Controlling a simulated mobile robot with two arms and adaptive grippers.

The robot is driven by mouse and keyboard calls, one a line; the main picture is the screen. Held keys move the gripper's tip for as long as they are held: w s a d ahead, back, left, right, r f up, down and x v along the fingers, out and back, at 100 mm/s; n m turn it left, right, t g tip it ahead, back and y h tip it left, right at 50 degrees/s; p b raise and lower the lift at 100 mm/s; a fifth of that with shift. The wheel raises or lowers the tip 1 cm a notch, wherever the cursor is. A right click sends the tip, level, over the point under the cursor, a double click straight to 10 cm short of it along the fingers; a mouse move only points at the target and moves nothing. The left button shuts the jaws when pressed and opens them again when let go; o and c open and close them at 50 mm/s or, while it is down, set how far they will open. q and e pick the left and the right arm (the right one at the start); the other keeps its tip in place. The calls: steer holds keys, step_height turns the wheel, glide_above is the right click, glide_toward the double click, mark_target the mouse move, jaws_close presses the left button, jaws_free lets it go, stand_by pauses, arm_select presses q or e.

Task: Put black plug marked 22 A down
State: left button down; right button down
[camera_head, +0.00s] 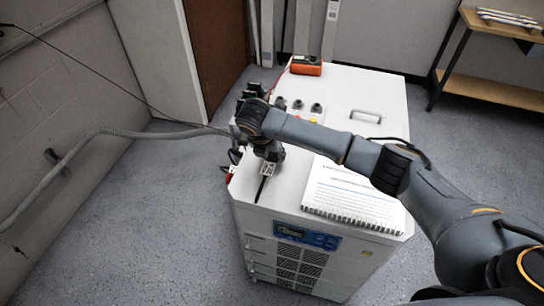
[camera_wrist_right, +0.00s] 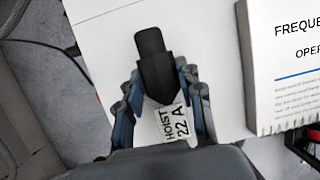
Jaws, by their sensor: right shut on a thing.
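The black plug (camera_wrist_right: 154,62) is between the fingers of my right gripper (camera_wrist_right: 160,88) in the right wrist view. A white label (camera_wrist_right: 177,125) reading HOIST 22 A hangs at its rear end. In the head view my right gripper (camera_head: 266,154) points down over the left part of the white cabinet top (camera_head: 290,185), shut on the plug. The black tip of the plug (camera_head: 262,189) shows just below the fingers. I cannot tell whether it touches the top. My left gripper is not in view.
A spiral-bound manual (camera_head: 352,194) lies on the cabinet's right front. An orange meter (camera_head: 306,65) sits at the back edge. Several dark connectors (camera_head: 298,104) stand behind my arm. A grey conduit (camera_head: 100,132) runs from the left wall. The front left of the top is clear.

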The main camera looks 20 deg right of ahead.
mark_target(264, 165)
steer(key=shift+a+f, duration=0.1)
steer(key=shift+f, duration=0.8)
steer(key=shift+f, duration=0.1)
steer(key=c, duration=0.9)
jaws_free()
steer(key=shift+o, duration=0.2)
steer(key=b+v, duration=0.1)
steer(key=v, duration=1.1)
